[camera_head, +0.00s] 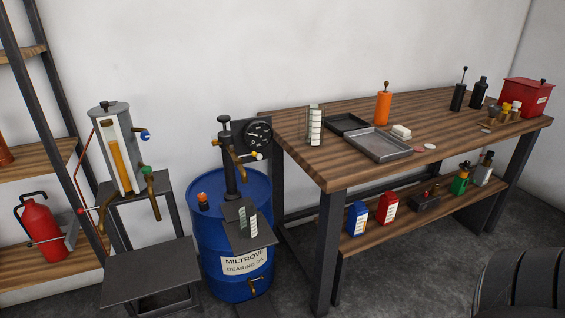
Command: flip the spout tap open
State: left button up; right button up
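Neither gripper is in view. A clear dispenser (120,150) with amber liquid stands on a small black stand at the left. It has a green-handled tap (147,171) above a brass spout (154,207), and a blue-knobbed valve (144,135) higher up. I cannot tell which of these is the spout tap, or whether any is open.
A lower black shelf (150,272) projects below the dispenser. A wooden workbench (330,165) holds a grey tray (379,145), an orange can (383,106) and a red box (525,97). A red extinguisher-like canister (42,229) stands on the left rack. Dark floor is open in front.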

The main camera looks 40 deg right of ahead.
aim_at(253, 154)
jog(key=z, duration=0.7)
jog(key=i, duration=0.6)
jog(key=z, duration=0.75)
jog(key=i, duration=1.05)
jog(key=u, duration=0.85)
jog(key=k, duration=0.4)
jog(key=u, duration=0.25)
